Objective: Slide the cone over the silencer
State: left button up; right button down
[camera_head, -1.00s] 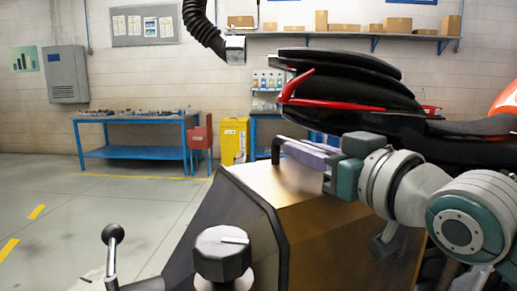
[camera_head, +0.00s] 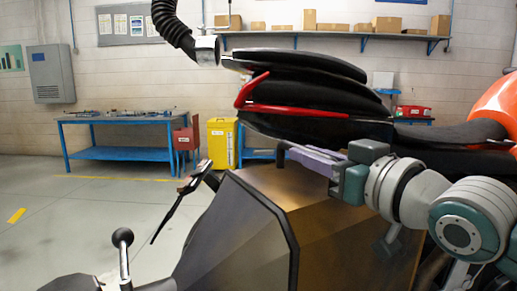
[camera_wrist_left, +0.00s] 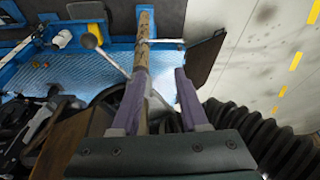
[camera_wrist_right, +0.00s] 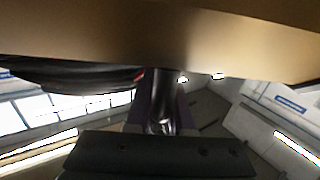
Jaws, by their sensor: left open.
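The grey metal cone (camera_head: 207,50) hangs at the end of a ribbed black hose (camera_head: 172,22) at the top of the head view. My right gripper (camera_head: 300,154) appears shut on a black bent handle (camera_head: 283,150) beside the brown box. In the right wrist view a dark bar (camera_wrist_right: 160,105) lies between its fingers. My left gripper (camera_wrist_left: 158,95) is open in the left wrist view, with a ribbed hose (camera_wrist_left: 265,135) at its lower right.
The brown box (camera_head: 320,215) fills the lower middle. A ball-topped lever (camera_head: 122,238) and a thin dark panel (camera_head: 170,212) stand left of it. A blue table (camera_head: 120,120), red box and yellow cabinet (camera_head: 222,143) stand behind. Floor at left is clear.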

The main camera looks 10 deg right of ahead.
jog(key=shift+d, duration=0.25)
jog(key=shift+w+f, duration=0.1)
jog(key=c, duration=0.8)
grip_release()
jog(key=v, duration=1)
